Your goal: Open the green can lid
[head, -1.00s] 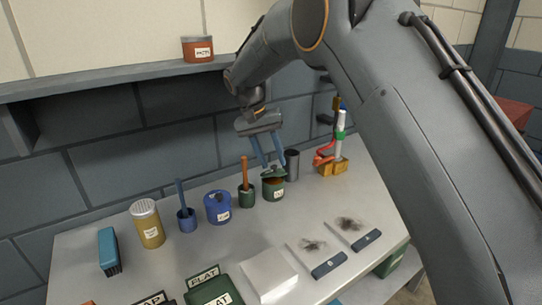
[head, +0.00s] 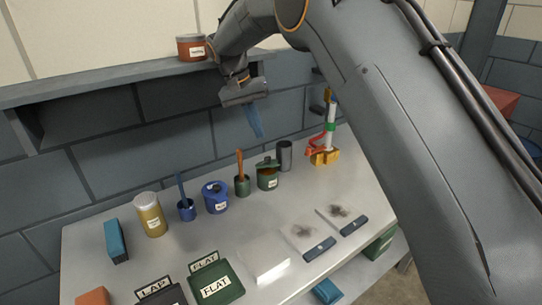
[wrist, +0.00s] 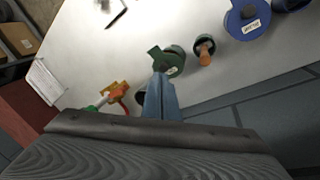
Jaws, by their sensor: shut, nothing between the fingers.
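The green can (head: 269,182) stands on the bench in the back row, with a white label on its front. Its green lid (head: 266,163) sits tilted at the top of the can, with a gap of brownish colour showing under it. The lid also shows in the wrist view (wrist: 163,59), beyond my fingertips. My gripper (head: 259,134) is in the air above and behind the can, clear of the lid. Its blue fingers are together and empty, and in the wrist view (wrist: 159,78) they point towards the can.
A green pot with an orange-handled brush (head: 241,184) stands close left of the can. A dark grey cylinder (head: 284,155) stands close behind right. The red and yellow stand (head: 322,154) is farther right. The shelf (head: 120,77) juts from the wall.

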